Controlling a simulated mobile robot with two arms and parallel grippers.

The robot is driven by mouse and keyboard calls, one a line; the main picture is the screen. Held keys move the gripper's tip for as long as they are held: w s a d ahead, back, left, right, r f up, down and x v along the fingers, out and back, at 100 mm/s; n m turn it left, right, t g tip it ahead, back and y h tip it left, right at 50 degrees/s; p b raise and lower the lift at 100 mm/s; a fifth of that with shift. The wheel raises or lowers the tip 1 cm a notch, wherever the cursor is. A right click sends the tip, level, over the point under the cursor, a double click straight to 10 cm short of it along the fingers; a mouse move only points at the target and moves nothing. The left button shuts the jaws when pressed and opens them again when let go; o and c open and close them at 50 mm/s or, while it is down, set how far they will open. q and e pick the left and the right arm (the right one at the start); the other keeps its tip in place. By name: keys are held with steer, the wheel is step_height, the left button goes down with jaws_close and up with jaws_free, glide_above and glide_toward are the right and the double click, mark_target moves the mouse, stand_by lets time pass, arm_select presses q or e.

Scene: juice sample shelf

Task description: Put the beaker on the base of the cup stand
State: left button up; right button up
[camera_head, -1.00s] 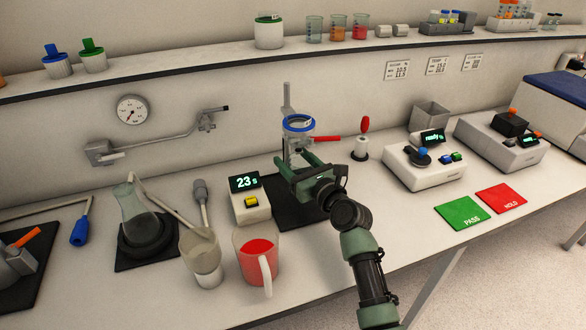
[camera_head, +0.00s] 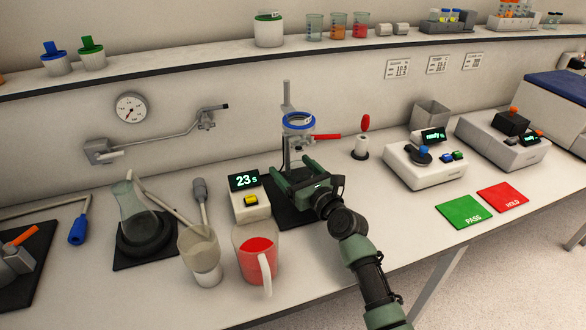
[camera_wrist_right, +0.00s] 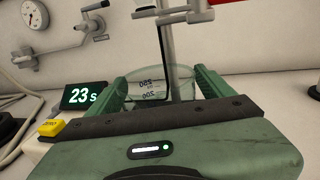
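The cup stand (camera_head: 287,98) is a grey upright post with a blue-rimmed ring and a red handle, above a dark flat base (camera_head: 285,212). The clear glass beaker (camera_wrist_right: 148,88) with blue volume marks sits between the two fingers of my right gripper (camera_head: 295,170), below the ring. The fingers flank the beaker closely and appear to grip it. In the right wrist view the post (camera_wrist_right: 168,48) rises just behind the beaker. The beaker's bottom is hidden by the gripper, so its contact with the base cannot be seen. My left gripper is out of view.
A timer (camera_head: 248,198) reading 23 s stands just left of the dark base. A jug of red liquid (camera_head: 256,262) and a beige cup (camera_head: 202,262) stand in front. A red-handled tool (camera_head: 362,140) stands right.

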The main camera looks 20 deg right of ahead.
steer(key=shift+s+r, duration=0.1)
steer(key=shift+r, duration=0.1)
steer(key=v, duration=1.2)
